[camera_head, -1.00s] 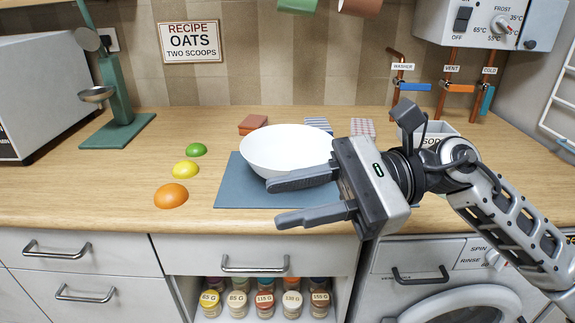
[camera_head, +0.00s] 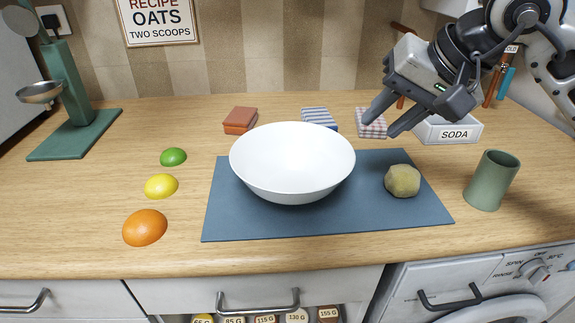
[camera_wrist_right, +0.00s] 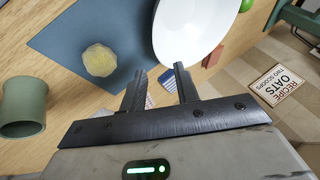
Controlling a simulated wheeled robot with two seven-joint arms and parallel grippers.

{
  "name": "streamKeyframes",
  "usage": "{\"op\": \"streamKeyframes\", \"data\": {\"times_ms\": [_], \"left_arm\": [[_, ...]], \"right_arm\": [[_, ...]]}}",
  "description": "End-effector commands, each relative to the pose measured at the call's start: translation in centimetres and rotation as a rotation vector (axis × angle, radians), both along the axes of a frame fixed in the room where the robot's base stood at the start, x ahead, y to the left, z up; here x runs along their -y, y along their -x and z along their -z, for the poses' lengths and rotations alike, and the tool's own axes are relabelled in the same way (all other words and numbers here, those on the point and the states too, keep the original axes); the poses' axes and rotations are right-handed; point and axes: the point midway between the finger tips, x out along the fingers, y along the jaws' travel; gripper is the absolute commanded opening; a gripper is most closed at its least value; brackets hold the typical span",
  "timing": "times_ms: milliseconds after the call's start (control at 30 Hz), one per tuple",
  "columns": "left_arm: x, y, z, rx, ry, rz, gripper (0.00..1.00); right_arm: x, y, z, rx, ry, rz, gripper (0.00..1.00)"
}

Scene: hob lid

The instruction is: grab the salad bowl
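The white salad bowl (camera_head: 292,165) stands upright on a blue mat (camera_head: 330,220) in the head view. Part of it also shows at the top of the right wrist view (camera_wrist_right: 195,28). My right gripper (camera_head: 378,126) is open and empty, with its fingers apart, above the counter to the right of and behind the bowl. My left gripper is not in view.
A beige lump (camera_head: 402,180) lies on the mat right of the bowl. A green cup (camera_head: 491,181) and a SODA box (camera_head: 447,130) stand farther right. Folded cloths (camera_head: 319,117) lie behind. Orange (camera_head: 145,227), yellow (camera_head: 161,186) and green (camera_head: 173,156) halves lie left.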

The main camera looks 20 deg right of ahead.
Motion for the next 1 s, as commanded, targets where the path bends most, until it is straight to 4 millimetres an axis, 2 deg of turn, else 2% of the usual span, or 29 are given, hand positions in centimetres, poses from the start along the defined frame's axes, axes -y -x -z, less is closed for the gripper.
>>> {"op": "streamKeyframes", "data": {"times_ms": [100,300,567,800,1000], "left_arm": [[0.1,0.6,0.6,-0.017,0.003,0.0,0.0],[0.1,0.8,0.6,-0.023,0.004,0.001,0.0],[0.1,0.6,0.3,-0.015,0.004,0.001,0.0],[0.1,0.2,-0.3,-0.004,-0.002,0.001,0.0],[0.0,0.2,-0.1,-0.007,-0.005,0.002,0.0]], "right_arm": [[-0.7,-1.3,2.5,-0.007,-0.003,-0.003,0.31],[-1.5,-3.2,5.4,-0.004,-0.005,-0.002,0.31],[-1.7,-4.2,7.0,-0.004,-0.004,-0.001,0.31],[-2.2,-5.9,10.1,-0.005,-0.006,-0.002,0.31],[-2.3,-6.5,11.0,-0.002,-0.003,-0.001,0.31]]}}
